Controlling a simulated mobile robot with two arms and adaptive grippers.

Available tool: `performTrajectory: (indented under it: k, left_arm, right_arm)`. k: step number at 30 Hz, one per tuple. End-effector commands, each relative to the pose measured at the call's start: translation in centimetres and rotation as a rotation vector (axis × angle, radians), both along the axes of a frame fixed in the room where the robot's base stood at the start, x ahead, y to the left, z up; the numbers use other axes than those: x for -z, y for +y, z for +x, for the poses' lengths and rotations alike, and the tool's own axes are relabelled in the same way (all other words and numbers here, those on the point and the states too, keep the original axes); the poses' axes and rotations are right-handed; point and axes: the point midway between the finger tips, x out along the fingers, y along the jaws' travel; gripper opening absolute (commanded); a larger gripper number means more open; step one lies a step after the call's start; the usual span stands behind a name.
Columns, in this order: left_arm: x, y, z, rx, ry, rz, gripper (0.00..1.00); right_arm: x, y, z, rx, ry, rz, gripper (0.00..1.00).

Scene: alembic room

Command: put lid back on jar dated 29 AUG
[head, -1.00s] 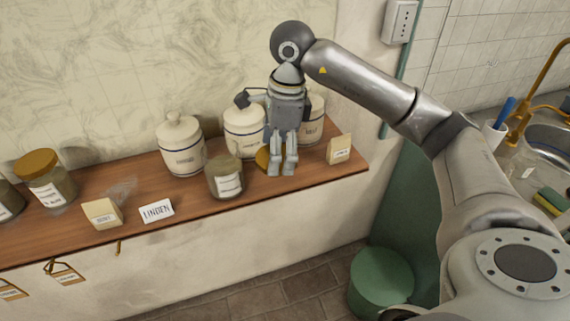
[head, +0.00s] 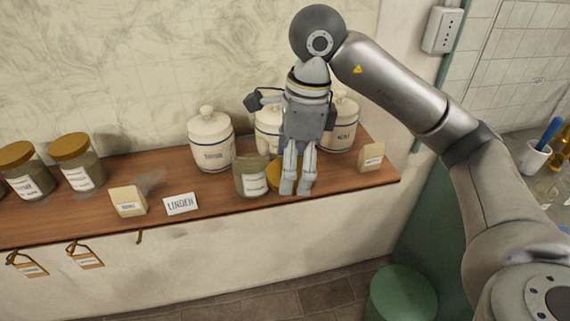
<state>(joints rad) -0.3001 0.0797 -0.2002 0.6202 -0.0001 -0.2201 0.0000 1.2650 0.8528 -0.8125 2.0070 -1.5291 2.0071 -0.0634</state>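An open glass jar (head: 251,180) with a white label stands near the front of the wooden shelf, no lid on it. Its label is too small to read, so I cannot confirm the date. A gold-brown lid (head: 274,177) is just right of the jar, low at shelf level, mostly hidden behind my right gripper (head: 296,187). The gripper points down with its fingertips low at the shelf, beside or over the lid. The finger gap looks narrow, and I cannot tell whether the fingers touch the lid. My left gripper is not in view.
White ceramic canisters (head: 211,142) stand behind the jar and gripper. A paper packet (head: 371,158) is to the right. A LINDEN card (head: 181,204), another packet (head: 128,200) and lidded jars (head: 77,163) are to the left. A green bin (head: 402,296) stands below.

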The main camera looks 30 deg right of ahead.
Motion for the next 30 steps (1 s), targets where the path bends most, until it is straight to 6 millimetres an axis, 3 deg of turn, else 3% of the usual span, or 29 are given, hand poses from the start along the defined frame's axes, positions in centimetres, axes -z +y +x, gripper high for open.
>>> performTrajectory:
  k: [8,30]
  left_arm:
    - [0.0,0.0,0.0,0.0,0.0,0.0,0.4]
    - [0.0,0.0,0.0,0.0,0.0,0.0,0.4]
  right_arm:
    - [2.6,0.6,-0.6,-0.333,0.005,-0.001,0.68]
    - [12.5,2.5,-5.3,-1.768,0.001,0.001,0.68]
